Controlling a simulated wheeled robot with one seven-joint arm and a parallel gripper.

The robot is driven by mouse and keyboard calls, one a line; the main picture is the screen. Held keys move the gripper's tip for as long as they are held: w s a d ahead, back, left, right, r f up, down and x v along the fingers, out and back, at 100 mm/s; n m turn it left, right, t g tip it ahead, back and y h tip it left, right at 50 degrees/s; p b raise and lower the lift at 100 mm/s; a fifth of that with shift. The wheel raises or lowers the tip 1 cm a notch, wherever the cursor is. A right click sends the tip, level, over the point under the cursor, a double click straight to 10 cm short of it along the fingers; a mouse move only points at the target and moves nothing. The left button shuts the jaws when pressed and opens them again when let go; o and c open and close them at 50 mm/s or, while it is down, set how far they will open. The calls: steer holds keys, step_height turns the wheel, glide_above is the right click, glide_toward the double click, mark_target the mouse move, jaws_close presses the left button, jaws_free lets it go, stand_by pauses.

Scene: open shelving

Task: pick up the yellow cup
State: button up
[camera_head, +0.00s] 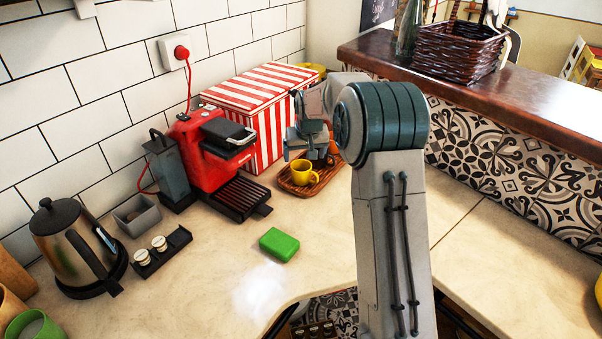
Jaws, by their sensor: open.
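The yellow cup (304,173) stands upright on a small brown wooden tray (325,174) on the counter, right of the red coffee machine. My gripper (298,122) is just above and behind the cup in the picture, with its jaws open and nothing seen between them. Whether it touches the cup cannot be told. My arm hides the right part of the tray area, and an orange item there shows only in part.
A red coffee machine (208,150) and a red-striped box (259,100) stand close on the left. A green block (279,244) lies in front. A kettle (78,245) is at far left. A raised wooden ledge (480,90) holds a wicker basket (456,50).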

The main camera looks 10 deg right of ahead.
mark_target(301, 166)
steer(key=shift+a+p+x, duration=0.15)
steer(key=shift+p+x, duration=0.25)
steer(key=shift+x, duration=1.45)
steer(key=shift+a+p+x, duration=0.1)
steer(key=shift+p+x, duration=0.3)
steer(key=shift+x, duration=1.45)
steer(key=c, duration=1.1)
